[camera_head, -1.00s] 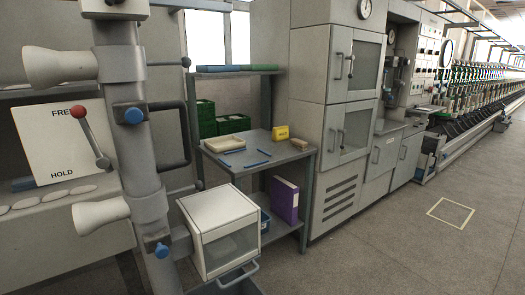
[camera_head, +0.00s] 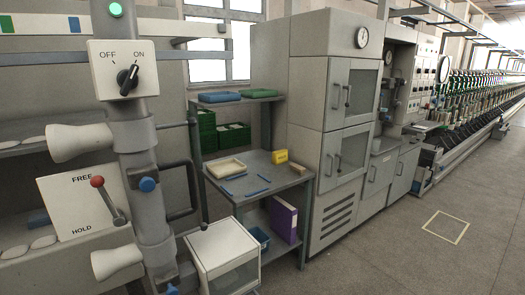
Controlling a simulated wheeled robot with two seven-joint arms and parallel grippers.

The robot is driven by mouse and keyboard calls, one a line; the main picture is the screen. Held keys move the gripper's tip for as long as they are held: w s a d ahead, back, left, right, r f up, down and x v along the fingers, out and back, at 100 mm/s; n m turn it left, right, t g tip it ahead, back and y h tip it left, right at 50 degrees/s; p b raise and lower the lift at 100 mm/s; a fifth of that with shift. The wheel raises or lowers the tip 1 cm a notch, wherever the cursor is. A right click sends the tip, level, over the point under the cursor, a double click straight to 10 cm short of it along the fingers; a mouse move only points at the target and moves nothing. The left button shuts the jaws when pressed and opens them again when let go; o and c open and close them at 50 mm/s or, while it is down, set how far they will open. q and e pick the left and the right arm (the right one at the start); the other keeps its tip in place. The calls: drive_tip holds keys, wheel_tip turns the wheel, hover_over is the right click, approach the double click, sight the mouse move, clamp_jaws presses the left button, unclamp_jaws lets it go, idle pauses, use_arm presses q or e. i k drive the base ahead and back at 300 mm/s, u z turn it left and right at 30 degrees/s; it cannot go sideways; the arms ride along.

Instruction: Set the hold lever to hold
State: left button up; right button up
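The hold lever (camera_head: 108,200) is a grey arm with a red ball knob on a white plate (camera_head: 65,215) at the left of the head view. The plate reads FREE at its top and HOLD at its bottom. The red knob sits at the upper end, close to the word FREE, and the arm slants down to the right to a grey pivot. A grey post with cream cones stands just right of the plate. Neither of my grippers shows in this view.
A black OFF/ON knob (camera_head: 128,77) sits on the post under a green lamp (camera_head: 115,10). A white box (camera_head: 222,252) stands low beside the post. A grey bench (camera_head: 280,184) with trays and a yellow box is behind. The floor (camera_head: 400,265) to the right is open.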

sight(97, 182)
drive_tip(key=z, duration=0.7)
drive_tip(key=i, duration=0.2)
drive_tip(key=u, duration=1.4)
